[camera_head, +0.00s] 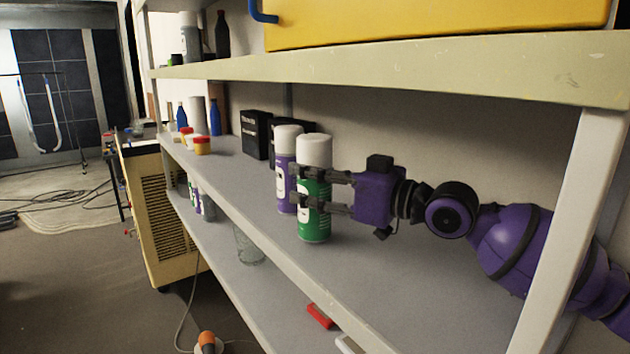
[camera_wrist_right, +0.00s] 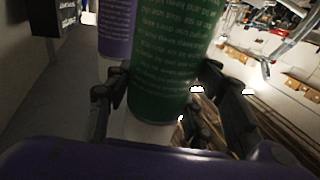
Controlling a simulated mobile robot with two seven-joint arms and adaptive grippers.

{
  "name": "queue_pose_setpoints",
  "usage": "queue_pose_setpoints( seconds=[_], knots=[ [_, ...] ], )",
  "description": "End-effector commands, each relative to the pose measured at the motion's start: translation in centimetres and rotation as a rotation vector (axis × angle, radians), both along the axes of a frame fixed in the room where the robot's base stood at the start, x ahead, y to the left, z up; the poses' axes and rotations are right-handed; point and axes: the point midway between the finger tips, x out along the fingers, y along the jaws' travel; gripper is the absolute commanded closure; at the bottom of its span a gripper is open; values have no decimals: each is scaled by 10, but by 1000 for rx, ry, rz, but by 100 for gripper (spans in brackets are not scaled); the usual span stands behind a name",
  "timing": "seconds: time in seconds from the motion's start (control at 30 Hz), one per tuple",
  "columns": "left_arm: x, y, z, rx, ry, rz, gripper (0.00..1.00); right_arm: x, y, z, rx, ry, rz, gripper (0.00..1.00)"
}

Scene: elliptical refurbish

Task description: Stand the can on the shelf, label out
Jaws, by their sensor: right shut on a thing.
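A green spray can (camera_head: 314,222) with a white cap is upright at the front of the middle shelf (camera_head: 400,275). My right gripper (camera_head: 312,188) comes in from the right and is shut on it around its middle. In the right wrist view the green can (camera_wrist_right: 165,75) stands between the fingers (camera_wrist_right: 165,95), with small printed text facing the camera. In the head view part of a white label shows on its left side. I cannot tell whether its base touches the shelf. My left gripper is not in view.
A purple can (camera_head: 285,170) with a white cap stands just behind the green can. Black boxes (camera_head: 256,135) and small yellow-and-red jars (camera_head: 202,146) stand farther left. The upper shelf (camera_head: 440,70) and a white post (camera_head: 575,220) bound the space around my right arm.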

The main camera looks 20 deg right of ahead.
Motion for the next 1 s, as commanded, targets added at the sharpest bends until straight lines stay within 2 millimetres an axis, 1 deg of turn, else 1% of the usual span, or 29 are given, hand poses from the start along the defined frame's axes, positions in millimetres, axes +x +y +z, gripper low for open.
queue_pose_setpoints(
  seconds=[0.27, 0.4, 0.43, 0.5, 0.57, 0.83, 0.93, 1.0],
  knots=[
    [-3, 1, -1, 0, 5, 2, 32, 0, 0, -1, 3, -7, 0, 93],
    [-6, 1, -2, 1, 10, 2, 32, 0, 0, -6, 2, -4, 0, 93],
    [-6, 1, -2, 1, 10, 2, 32, 0, 0, -7, 1, -2, 0, 48],
    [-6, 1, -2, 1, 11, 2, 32, 0, 0, -7, 1, -2, 0, 39],
    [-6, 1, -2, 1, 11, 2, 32, 0, 0, -7, 1, -2, 0, 32],
    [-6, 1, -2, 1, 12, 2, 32, 0, 0, -6, 1, -2, 0, 32],
    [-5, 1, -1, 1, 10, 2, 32, 0, 0, -2, 0, -4, 0, 32],
    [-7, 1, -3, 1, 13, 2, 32, -3, -5, -4, -2, -1, -2, 32]
  ],
)
